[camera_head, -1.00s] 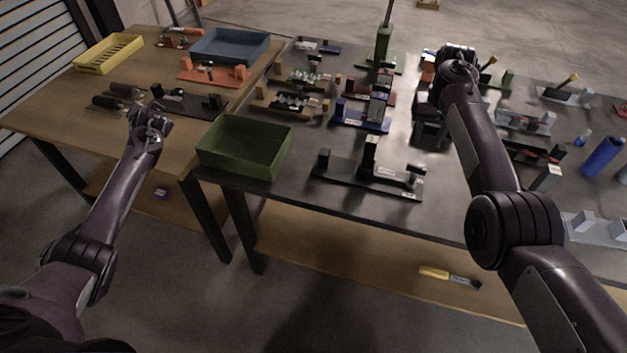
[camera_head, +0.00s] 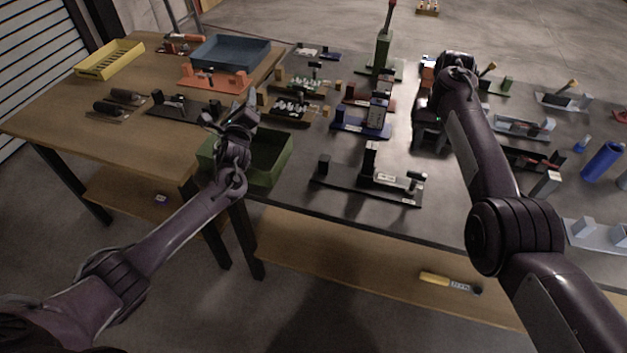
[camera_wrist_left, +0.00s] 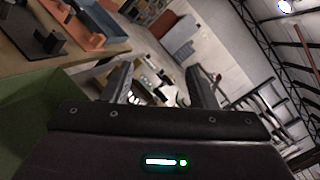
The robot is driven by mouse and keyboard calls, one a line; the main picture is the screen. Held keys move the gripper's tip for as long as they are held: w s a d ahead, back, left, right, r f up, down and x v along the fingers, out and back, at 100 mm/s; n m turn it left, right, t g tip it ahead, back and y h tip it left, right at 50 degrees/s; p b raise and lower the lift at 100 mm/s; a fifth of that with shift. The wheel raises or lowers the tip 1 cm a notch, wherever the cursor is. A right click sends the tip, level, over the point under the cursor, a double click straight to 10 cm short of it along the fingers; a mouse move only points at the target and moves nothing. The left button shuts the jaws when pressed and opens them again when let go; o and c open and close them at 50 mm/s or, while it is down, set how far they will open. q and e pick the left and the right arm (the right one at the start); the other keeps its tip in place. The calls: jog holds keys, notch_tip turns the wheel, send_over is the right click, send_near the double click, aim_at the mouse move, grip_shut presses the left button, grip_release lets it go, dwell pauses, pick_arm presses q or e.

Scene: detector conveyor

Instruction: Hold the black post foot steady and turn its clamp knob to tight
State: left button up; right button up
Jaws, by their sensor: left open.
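A long black base (camera_head: 345,180) with an upright black post block (camera_head: 369,158) lies near the front edge of the dark table. My left gripper (camera_head: 229,112) is open and empty above the green bin, left of and apart from the black base. Its two spread fingers show in the left wrist view (camera_wrist_left: 161,85). My right gripper (camera_head: 440,95) is over the middle of the dark table, beside a dark block; its fingers are hidden.
The green bin (camera_head: 270,178) stands at the dark table's left front corner. A blue tray (camera_head: 232,40) and a yellow tray (camera_head: 108,65) stand on the wooden table. Several mounted devices crowd the dark table, including a blue one (camera_head: 350,127). A blue cylinder (camera_head: 603,160) is at right.

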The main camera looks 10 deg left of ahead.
pick_arm(q)
jog(key=s+d+f+m+h, duration=0.45)
jog(key=d+f+m, duration=0.25)
jog(key=d+f, duration=0.4)
jog(key=m+h, duration=0.2)
jog(key=m, duration=0.3)
send_near(323, 165)
jog(key=shift+w+r, duration=0.3)
jog(key=shift+w, duration=0.55)
jog(key=shift+w+d, duration=0.15)
jog(key=w, duration=0.7)
jog(key=shift+w+d+f, duration=0.1)
jog(key=shift+d, duration=0.2)
